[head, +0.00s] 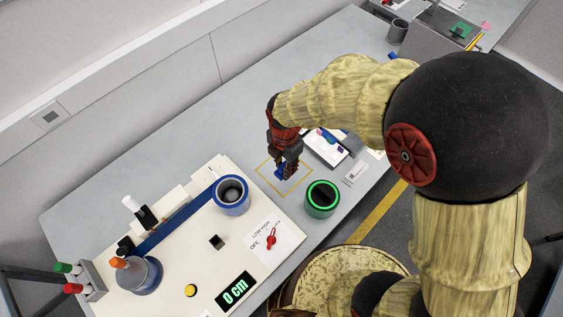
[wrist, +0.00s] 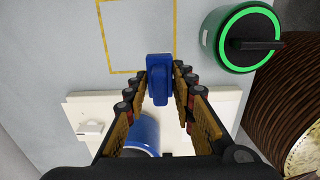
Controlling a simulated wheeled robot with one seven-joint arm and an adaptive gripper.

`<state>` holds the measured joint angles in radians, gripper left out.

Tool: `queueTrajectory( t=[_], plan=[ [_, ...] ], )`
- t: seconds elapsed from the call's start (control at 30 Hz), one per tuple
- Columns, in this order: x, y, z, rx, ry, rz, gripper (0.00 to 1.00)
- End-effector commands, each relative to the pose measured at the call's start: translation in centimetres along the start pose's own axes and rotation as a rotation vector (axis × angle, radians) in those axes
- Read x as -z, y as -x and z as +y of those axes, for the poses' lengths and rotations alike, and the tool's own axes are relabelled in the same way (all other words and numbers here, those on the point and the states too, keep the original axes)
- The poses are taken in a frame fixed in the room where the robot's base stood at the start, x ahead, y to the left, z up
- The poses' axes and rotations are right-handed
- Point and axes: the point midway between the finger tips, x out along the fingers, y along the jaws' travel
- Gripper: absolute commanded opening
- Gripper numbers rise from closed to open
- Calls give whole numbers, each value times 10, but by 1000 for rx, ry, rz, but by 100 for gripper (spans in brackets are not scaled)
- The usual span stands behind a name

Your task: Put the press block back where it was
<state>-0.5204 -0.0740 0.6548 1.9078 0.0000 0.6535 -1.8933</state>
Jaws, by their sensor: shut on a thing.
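My gripper (head: 285,163) is shut on a blue block (wrist: 159,78), which I take to be the press block. The block sits between the fingertips in the wrist view and its blue shows below the fingers in the head view (head: 280,173). In the head view, gripper and block appear over a yellow square outline (head: 264,182) on the grey table (head: 330,60). In the wrist view the outline (wrist: 137,71) lies above the block in the picture. I cannot tell exactly how high the block is over the table.
A green-ringed dark canister (head: 322,199) stands right of the outline. A white panel (head: 190,235) at lower left carries a blue-rimmed cup (head: 231,195), a red switch (head: 271,240), a "0 cm" display (head: 235,289) and a flask (head: 139,277). A tablet (head: 326,148) lies behind.

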Motion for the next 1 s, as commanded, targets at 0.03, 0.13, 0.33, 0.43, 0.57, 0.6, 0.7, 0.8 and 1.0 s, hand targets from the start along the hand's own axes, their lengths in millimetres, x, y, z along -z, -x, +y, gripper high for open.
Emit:
queueTrajectory(
  t=[0.03, 0.13, 0.33, 0.43, 0.57, 0.6, 0.7, 0.8, 1.0],
  plan=[
    [-8, -7, 10, 1, -2, 0, 5],
    [-17, -26, 20, 4, -2, 2, 5],
    [-31, -52, 39, 1, 0, 1, 5],
    [-34, -57, 44, 0, 0, 0, 5],
    [-37, -63, 47, 0, 0, 0, 5],
    [-38, -66, 49, 1, -1, 0, 5],
    [-38, -81, 48, 2, 0, 1, 5],
    [-38, -93, 49, 0, 0, 0, 5],
    [-38, -95, 49, -1, 0, 0, 5]
  ],
)
